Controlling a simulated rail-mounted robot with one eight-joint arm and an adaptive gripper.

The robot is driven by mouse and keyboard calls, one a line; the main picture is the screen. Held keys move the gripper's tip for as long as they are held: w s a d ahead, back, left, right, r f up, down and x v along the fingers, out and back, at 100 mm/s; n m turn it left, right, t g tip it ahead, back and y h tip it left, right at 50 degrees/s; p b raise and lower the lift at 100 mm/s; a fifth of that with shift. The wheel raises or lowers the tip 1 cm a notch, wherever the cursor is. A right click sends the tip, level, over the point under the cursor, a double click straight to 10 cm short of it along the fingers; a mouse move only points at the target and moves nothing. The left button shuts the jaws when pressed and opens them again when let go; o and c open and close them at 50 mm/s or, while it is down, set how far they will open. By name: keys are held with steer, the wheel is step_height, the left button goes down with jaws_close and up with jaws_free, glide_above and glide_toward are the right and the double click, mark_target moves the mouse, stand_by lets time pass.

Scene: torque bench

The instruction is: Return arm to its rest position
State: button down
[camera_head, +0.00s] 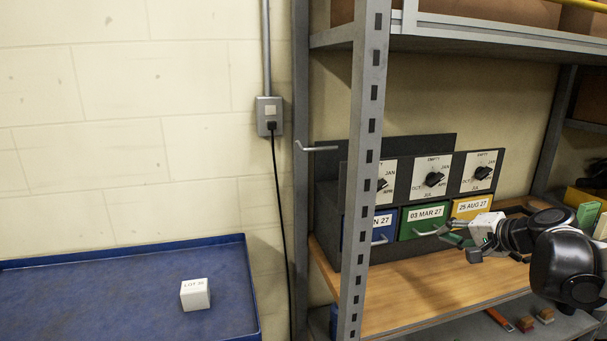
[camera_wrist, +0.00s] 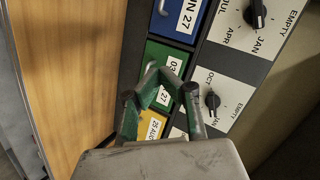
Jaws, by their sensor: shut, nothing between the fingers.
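My gripper (camera_head: 452,236) is at the right in the head view, in front of the drawer unit on the shelf. Its green and grey fingers are shut and empty. In the wrist view the fingers (camera_wrist: 163,76) overlap the green drawer (camera_wrist: 155,112) in the picture; whether they touch it I cannot tell. In the head view the green drawer (camera_head: 423,213) reads 03 MAR 27 and the yellow drawer (camera_head: 470,204) reads 25 AUG 27. The blue drawer (camera_head: 362,249) is partly hidden by the shelf post. The drawers look closed.
Dial panels (camera_head: 433,178) sit above the drawers. The grey shelf post (camera_head: 363,150) stands in front of the unit's left side. The wooden shelf (camera_head: 430,285) is bare in front. A white LOT box (camera_head: 195,294) sits on the blue tray (camera_head: 100,300) at left.

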steer(key=s+a+r+n+g+h+p, duration=0.2)
steer(key=s+a+n+g+p, duration=0.15)
steer(key=s+a, duration=0.85)
steer(key=s+a+n+h+p, duration=0.1)
steer(key=s+n, duration=0.1)
steer(key=s, duration=0.5)
steer(key=s+a+f+n+h, duration=0.1)
steer(key=s+n+h, duration=0.1)
steer(key=s, duration=0.6)
steer(key=shift+n+p, duration=0.35)
steer(key=shift+n, duration=0.5)
steer(key=shift+g, duration=0.25)
